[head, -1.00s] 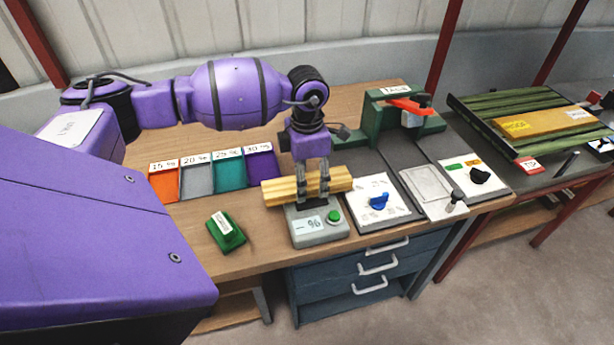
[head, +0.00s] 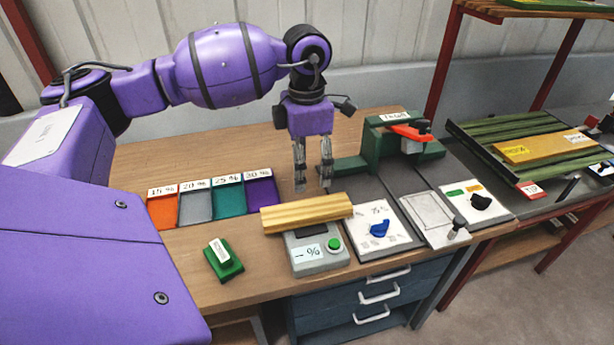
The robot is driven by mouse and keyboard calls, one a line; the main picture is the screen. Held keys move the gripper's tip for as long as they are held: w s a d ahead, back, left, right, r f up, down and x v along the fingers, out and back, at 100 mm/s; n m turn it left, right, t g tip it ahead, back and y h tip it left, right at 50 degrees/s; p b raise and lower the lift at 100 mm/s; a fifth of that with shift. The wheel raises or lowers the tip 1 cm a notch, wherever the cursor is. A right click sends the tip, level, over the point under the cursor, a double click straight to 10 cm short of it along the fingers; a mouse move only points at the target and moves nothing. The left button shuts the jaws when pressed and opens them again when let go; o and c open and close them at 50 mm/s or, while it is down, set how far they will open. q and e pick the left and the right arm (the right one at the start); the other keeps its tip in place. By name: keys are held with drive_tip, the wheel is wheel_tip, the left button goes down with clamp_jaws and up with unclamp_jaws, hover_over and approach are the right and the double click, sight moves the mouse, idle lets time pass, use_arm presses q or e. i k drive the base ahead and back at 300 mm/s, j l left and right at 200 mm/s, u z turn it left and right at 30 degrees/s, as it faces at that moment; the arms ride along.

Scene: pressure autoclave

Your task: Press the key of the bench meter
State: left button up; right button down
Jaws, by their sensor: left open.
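The bench meter (head: 318,262) is a grey box near the front edge of the bench. Its display (head: 307,252) reads "- %", and its round green key (head: 334,244) faces up at the right. A yellow wooden block (head: 306,214) lies across the back part of the meter. My left gripper (head: 313,186) hangs fingers down, open and empty, above and behind the block, apart from it. My right gripper is not in view.
Four coloured trays marked 15 % to 30 % (head: 195,206) stand left of the meter. A green block with a white label (head: 223,260) lies at the front left. A panel with a blue knob (head: 379,228) is close on the right. A green fixture with a red handle (head: 410,132) stands behind.

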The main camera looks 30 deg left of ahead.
sight(334, 244)
drive_tip(key=u, duration=1)
drive_tip(key=z, duration=0.2)
